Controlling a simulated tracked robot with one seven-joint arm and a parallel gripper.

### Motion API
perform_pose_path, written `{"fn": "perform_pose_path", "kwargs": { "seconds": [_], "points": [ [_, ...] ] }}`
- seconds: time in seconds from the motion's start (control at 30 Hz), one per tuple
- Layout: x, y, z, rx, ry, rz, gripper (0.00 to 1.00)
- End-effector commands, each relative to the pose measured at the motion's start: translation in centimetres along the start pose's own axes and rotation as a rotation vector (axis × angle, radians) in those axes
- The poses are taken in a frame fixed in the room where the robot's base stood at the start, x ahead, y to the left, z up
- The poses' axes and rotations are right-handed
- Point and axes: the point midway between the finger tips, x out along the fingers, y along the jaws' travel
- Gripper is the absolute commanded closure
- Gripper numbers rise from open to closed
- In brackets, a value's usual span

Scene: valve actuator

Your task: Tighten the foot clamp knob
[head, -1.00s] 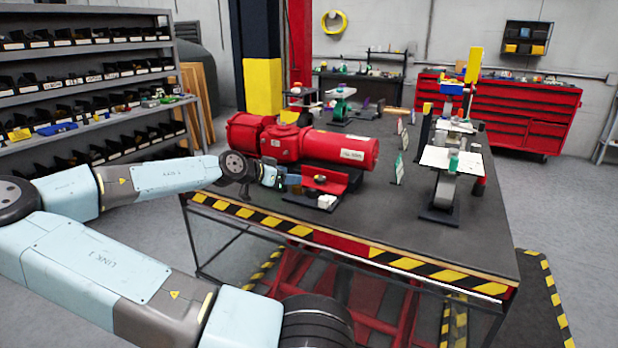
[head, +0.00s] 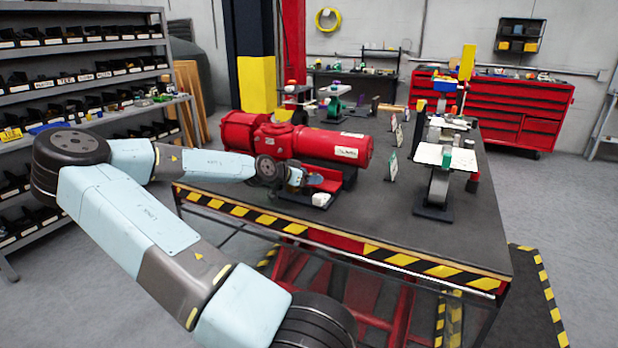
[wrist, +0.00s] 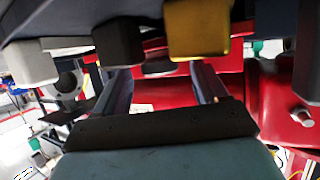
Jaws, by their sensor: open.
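The red valve actuator (head: 320,146) lies on the dark workbench. My gripper (head: 302,178) is low at its near side, beside a red bracket (head: 326,182) on a dark base. In the wrist view my gripper (wrist: 160,76) is open, its two fingers apart and pointing toward red parts. A dark rounded piece (wrist: 158,67) shows between the fingertips; it may be the foot clamp knob, but I cannot tell for sure. No contact with it is clear. In the head view the knob is not distinguishable behind my gripper.
Gold (wrist: 197,30), black (wrist: 118,42) and white (wrist: 30,61) blocks sit close to my fingers in the wrist view. A white block (head: 321,199) lies at the bracket's front. A stand with a white plate (head: 445,157) is on the right. The bench front is clear.

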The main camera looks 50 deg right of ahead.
Motion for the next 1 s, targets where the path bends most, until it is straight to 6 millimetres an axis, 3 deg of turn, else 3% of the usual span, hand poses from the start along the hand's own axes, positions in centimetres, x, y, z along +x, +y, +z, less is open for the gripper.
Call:
{"fn": "perform_pose_path", "kwargs": {
  "seconds": [0.43, 1.0],
  "points": [
    [0.81, 0.06, -0.05, 0.001, 0.000, 0.001, 0.28],
    [0.84, 0.11, -0.07, 0.001, 0.000, 0.002, 0.82]
  ]
}}
